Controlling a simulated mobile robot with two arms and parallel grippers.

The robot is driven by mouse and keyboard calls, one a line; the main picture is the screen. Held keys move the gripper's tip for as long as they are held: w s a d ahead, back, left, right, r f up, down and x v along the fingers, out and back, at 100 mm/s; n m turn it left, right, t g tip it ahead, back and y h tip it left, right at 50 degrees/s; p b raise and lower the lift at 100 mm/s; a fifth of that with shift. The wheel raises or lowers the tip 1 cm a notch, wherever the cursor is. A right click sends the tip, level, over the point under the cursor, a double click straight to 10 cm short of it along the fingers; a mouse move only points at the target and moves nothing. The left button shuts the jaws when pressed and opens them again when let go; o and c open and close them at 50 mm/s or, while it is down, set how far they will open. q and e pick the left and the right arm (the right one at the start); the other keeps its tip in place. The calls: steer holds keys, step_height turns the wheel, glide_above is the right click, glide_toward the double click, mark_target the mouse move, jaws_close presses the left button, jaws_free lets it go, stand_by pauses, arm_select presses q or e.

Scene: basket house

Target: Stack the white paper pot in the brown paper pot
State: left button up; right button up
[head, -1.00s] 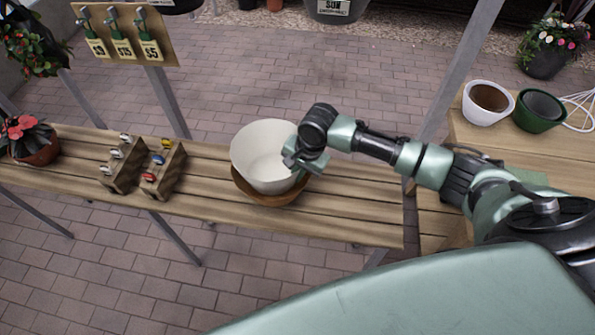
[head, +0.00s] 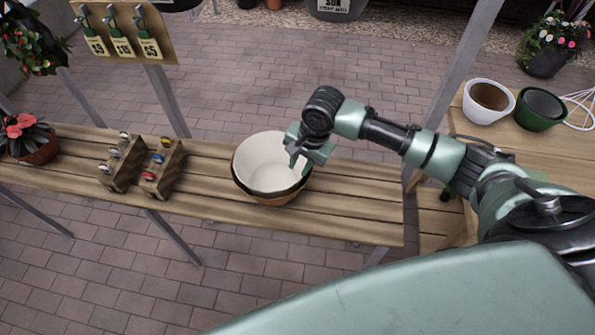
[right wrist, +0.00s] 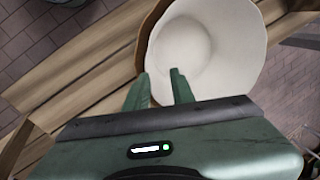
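The white paper pot (head: 262,160) sits down inside the brown paper pot (head: 280,199) on the slatted wooden bench in the head view. Both rims are close together, with a dark gap at the front. In the right wrist view the white pot (right wrist: 205,45) fills the upper middle, and a strip of the brown pot (right wrist: 149,30) shows along its left side. My right gripper (head: 303,163) is at the white pot's right rim. Its fingers (right wrist: 162,84) stand apart, with the rim seeming to pass between them. My left gripper is out of view.
Two small wooden racks (head: 160,170) and a red-flowered plant (head: 38,150) stand left on the bench (head: 350,205). A white-rimmed pot (head: 487,103) and a green pot (head: 540,110) stand on the right table. The bench between the racks and the pots is clear.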

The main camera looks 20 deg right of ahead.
steer(key=v, duration=0.8)
steer(key=shift+r, duration=0.25)
